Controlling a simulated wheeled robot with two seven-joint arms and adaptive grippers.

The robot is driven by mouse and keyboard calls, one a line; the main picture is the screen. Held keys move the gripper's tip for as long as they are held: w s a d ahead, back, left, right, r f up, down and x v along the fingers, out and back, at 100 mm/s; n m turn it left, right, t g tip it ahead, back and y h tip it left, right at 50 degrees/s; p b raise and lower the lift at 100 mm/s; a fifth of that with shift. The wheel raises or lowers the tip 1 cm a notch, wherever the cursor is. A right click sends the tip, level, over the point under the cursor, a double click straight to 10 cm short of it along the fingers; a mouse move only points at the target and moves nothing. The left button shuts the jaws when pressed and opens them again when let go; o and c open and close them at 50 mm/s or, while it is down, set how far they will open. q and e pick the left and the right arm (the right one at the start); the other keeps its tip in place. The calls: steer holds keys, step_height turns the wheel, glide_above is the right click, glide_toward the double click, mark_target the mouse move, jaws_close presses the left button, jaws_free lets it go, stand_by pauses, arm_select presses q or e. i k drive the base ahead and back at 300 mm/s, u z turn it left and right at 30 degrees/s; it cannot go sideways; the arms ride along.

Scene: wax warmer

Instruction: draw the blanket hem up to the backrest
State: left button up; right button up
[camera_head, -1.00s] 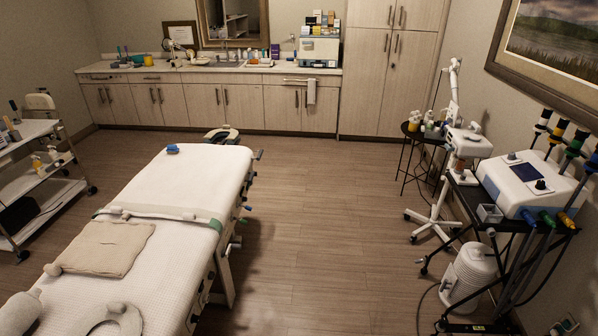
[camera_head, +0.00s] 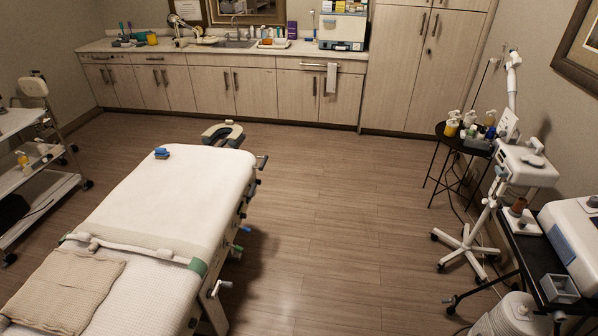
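The padded treatment table (camera_head: 190,195) runs from the lower left toward the middle, its white far section smooth. A beige waffle-textured cloth (camera_head: 62,290), perhaps the blanket, lies flat on the nearer part. A white textured cover (camera_head: 150,290) lies under and beside it. A white rolled edge (camera_head: 130,247), possibly the hem, crosses the table with a green band (camera_head: 197,266) at its right end. I cannot tell which of these is the blanket hem. Neither of my grippers shows. The near end of the table is cut off.
A small blue object (camera_head: 161,153) sits on the table's far end, by the dark ring-shaped headrest (camera_head: 222,133). A shelf cart (camera_head: 30,180) stands left. A round black table (camera_head: 465,138), a white wheeled stand (camera_head: 465,245) and a machine cart stand right. The floor (camera_head: 340,220) between is clear.

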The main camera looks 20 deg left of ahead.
mark_target(164, 254)
steer(key=u, duration=0.3)
steer(key=i, duration=1.8)
steer(key=u, duration=0.9)
steer(key=i, duration=0.35)
steer(key=u, duration=0.8)
steer(key=k, duration=0.85)
steer(key=u, duration=0.8)
